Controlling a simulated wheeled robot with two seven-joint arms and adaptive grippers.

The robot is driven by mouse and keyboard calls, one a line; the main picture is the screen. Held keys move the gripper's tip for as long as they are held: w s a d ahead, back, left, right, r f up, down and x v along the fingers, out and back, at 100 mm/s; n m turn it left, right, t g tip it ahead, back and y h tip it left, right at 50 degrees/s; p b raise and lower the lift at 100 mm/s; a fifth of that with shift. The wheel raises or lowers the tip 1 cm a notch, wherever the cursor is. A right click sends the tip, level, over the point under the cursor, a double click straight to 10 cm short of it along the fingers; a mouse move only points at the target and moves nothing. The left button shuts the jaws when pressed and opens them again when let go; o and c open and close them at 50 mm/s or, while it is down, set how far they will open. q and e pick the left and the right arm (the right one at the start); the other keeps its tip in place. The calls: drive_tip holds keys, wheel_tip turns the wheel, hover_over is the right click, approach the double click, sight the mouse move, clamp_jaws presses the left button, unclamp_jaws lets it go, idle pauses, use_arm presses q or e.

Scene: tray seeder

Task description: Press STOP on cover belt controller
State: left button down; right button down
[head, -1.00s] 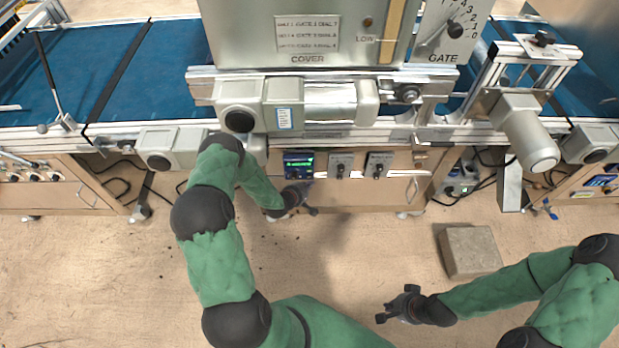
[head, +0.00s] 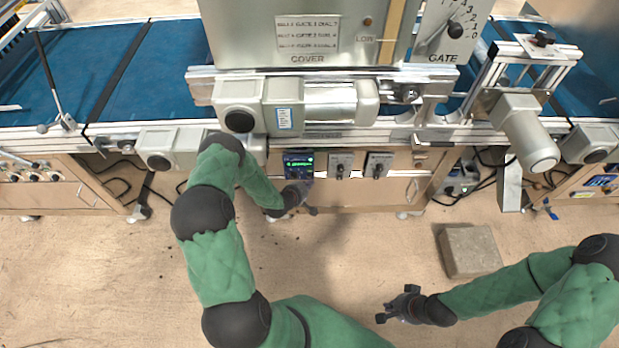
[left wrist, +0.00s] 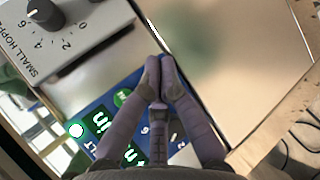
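The cover belt controller (head: 298,162) is a small dark blue panel with a lit green display, on the wooden front below the cover unit. In the left wrist view its blue face (left wrist: 92,117) shows lit green readouts and a round green button (left wrist: 122,97). My left gripper (left wrist: 160,68) has its fingertips together, with nothing seen between them, and covers the panel's right part. I cannot tell whether the tips touch it. No STOP button is visible; the fingers may hide it. In the head view, my left gripper (head: 306,196) is just below the panel. My right gripper (head: 392,304) is open and empty above the floor.
Two grey dial boxes (head: 340,165) sit right of the controller; a dial box (left wrist: 62,32) also shows close by in the left wrist view. A motor (head: 318,104) juts out above. A square block (head: 469,251) lies on the floor. Floor between my arms is clear.

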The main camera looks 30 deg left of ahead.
use_arm(q)
drive_tip(key=shift+w+a, duration=0.2)
drive_tip(key=shift+w, duration=0.1)
drive_tip(key=shift+w+a, duration=0.2)
drive_tip(key=shift+w, duration=0.15)
idle(0.9)
drive_tip(key=shift+s+d, duration=0.1)
drive_tip(key=shift+s, duration=0.05)
drive_tip(key=shift+s+d, duration=0.3)
drive_tip(key=shift+s, duration=0.25)
drive_tip(key=shift+s+d+p, duration=0.3)
drive_tip(key=shift+s+d, duration=0.15)
drive_tip(key=shift+s, duration=0.25)
drive_tip(key=shift+s+d+p, duration=0.35)
drive_tip(key=shift+s+d, duration=0.05)
drive_tip(key=shift+s, duration=0.35)
drive_tip(key=shift+s+d+p, duration=0.3)
drive_tip(key=shift+s+d, duration=0.15)
drive_tip(key=shift+s, duration=0.25)
